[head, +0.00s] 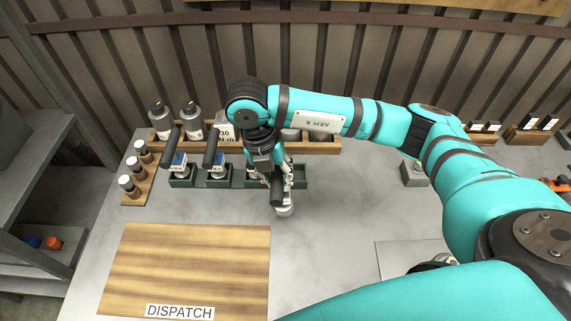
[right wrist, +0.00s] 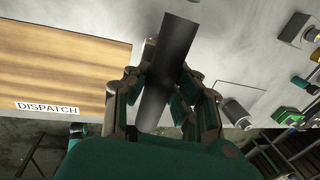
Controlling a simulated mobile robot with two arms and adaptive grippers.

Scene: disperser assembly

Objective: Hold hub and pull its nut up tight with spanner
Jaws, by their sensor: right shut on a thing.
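My right gripper (head: 277,180) points down over the front of the green trays. It is shut on a dark cylindrical handle (head: 277,193), which also shows between the fingers in the right wrist view (right wrist: 172,60). A pale round end (head: 285,210) shows just below the fingers; I cannot tell whether it rests on the table. A dark cylindrical part (right wrist: 237,113) stands by an outlined plate in the right wrist view. I cannot identify the hub, nut or spanner for certain. My left gripper is not in view.
Two black-handled units (head: 179,163) (head: 216,160) stand in green trays (head: 205,181). A wooden DISPATCH board (head: 190,265) lies bare at front left. The grey table (head: 330,215) is clear at centre.

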